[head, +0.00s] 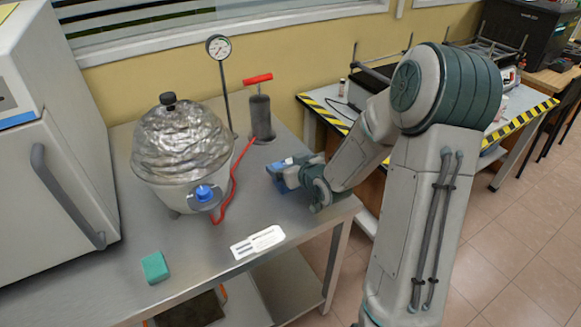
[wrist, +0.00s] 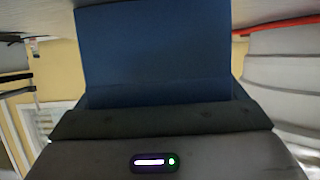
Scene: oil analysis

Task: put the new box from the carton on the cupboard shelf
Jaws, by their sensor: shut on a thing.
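My gripper (head: 290,174) is over the right part of the steel bench, at the end of my arm, which reaches in from the right. It is shut on a small blue box (head: 279,178). In the wrist view the box (wrist: 152,50) is a plain, dark blue face filling the upper middle, directly beyond the dark jaws (wrist: 160,122). The fingertips are largely hidden by the box. I cannot tell from these views whether the box touches the bench. Neither the carton nor an open cupboard shelf can be made out.
The steel bench (head: 215,245) holds a foil-covered vessel (head: 180,145) with a red hose, a gauge on a stand (head: 223,90), a hand pump (head: 260,115), a green sponge (head: 155,267) and a white label (head: 257,242). A closed white cabinet (head: 50,190) stands left.

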